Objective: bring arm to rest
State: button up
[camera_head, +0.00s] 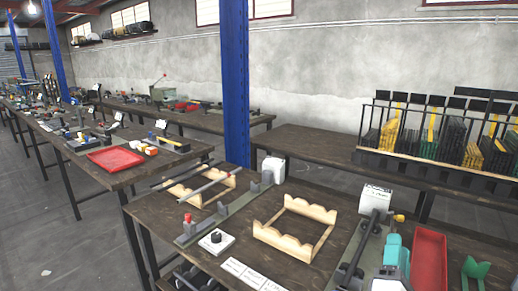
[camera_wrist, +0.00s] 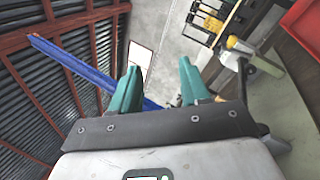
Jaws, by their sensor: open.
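My gripper (camera_head: 394,252) shows at the lower right of the head view, over or in front of the near workbench (camera_head: 170,217). Its fingers are teal. In the wrist view my gripper (camera_wrist: 160,78) has its two teal fingers spread apart, with nothing between them. Beyond the fingers, a grey wall, a dark ribbed roof with red beams and a blue post (camera_wrist: 80,65) show at a steep tilt. I cannot tell how far the gripper is above the bench.
A red tray (camera_head: 428,262) lies right beside my gripper. A wooden cradle frame (camera_head: 318,214), a white-headed press (camera_head: 375,198) and a second press (camera_head: 273,169) are on the near bench. A blue column (camera_head: 235,80) stands behind. Open floor (camera_head: 50,220) is at left.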

jog(key=s+a+f+n+y+b, duration=0.1)
jog(key=s+a+f+n+y, duration=0.15)
jog(key=n+y, duration=0.55)
jog(key=s+a+f+n+y+b, duration=0.1)
jog(key=a+f+n+y, duration=0.3)
jog(key=n, duration=0.8)
jog(key=s+a+f+n+y+b, duration=0.25)
jog(key=n+y, duration=0.25)
jog(key=n, duration=0.5)
jog(key=s+a+f+n+g+b, duration=0.1)
jog(key=s+f+n+g, duration=0.25)
jog(key=f+n, duration=0.35)
jog(key=s+a+f+n+g, duration=0.1)
jog(key=s+f+n+g, duration=0.2)
jog(key=f+n+g, duration=0.35)
jog(key=s+d+f+n+g+h+b, duration=0.2)
jog(key=s+d+f+n+g+h, duration=0.25)
jog(key=s+f, duration=0.55)
jog(key=s+d+f+n+g+h+b, duration=0.25)
jog(key=s+d+f+n+g, duration=0.25)
jog(key=s, duration=0.8)
notch_tip(320, 180, up, 12)
jog(key=p, duration=1.3)
jog(key=shift+s+d+r+p, duration=0.15)
jog(key=shift+s+r+p, duration=0.1)
jog(key=shift+p, duration=0.1)
